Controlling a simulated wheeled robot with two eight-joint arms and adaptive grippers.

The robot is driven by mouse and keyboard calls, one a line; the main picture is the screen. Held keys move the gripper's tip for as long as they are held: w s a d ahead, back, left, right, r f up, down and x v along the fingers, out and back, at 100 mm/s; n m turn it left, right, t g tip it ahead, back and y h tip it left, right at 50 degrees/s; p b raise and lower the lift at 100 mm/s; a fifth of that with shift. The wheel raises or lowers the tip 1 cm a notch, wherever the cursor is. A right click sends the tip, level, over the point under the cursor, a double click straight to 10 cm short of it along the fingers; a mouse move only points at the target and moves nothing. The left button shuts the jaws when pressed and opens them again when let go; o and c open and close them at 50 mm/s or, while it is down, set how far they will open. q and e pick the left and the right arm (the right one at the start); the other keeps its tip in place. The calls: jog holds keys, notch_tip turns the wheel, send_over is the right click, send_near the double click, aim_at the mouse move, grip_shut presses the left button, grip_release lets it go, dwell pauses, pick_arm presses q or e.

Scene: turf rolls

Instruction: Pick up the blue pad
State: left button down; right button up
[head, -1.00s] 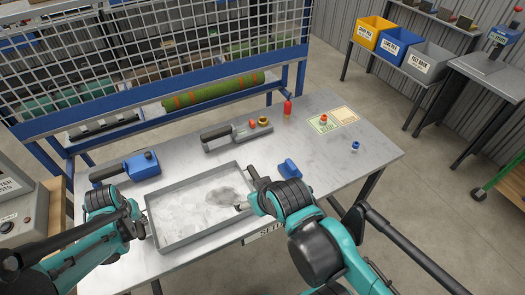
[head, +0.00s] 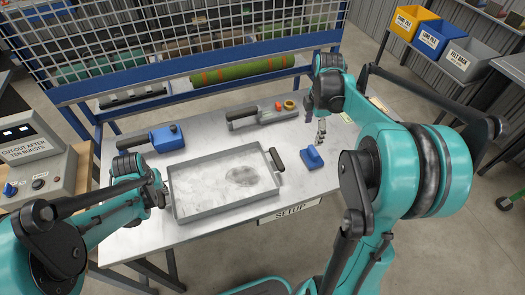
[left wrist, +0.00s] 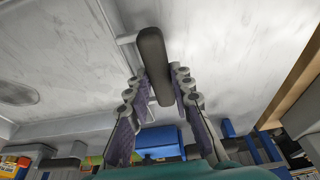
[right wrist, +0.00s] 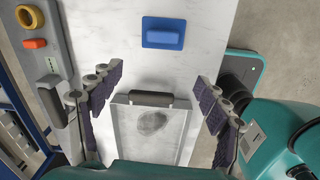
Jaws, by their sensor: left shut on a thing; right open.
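The blue pad (head: 312,158) lies on the table to the right of the grey tray (head: 220,219). In the right wrist view the pad (right wrist: 163,32) lies flat, beyond the tray's dark handle (right wrist: 152,99). My right gripper (head: 321,134) is above the table close to the pad. It is open and empty in the right wrist view (right wrist: 158,88), with its fingers apart and the pad outside them. My left gripper (head: 160,190) is shut on the tray's left handle, which shows dark between the fingers in the left wrist view (left wrist: 154,65).
The tray holds a grey smear. A blue boxed tool (head: 165,138) and a grey tool holder (head: 262,114) stand along the table's back. A mesh rack (head: 200,40) with a green roll (head: 240,72) is behind. Coloured bins (head: 430,38) stand at the far right.

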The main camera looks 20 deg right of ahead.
notch_tip(320, 180, down, 2)
jog(key=d+n, duration=0.2)
send_over(314, 150)
jog(key=shift+g, duration=0.3)
notch_tip(314, 150, down, 6)
jog(key=shift+w+a+r, duration=0.1)
jog(key=shift+w+r, duration=0.05)
jog(key=shift+r, duration=0.05)
jog(key=shift+f, duration=3.05)
jog(key=c, duration=1.4)
jog(key=shift+r, duration=0.15)
notch_tip(314, 150, up, 10)
jog(key=shift+f, duration=0.1)
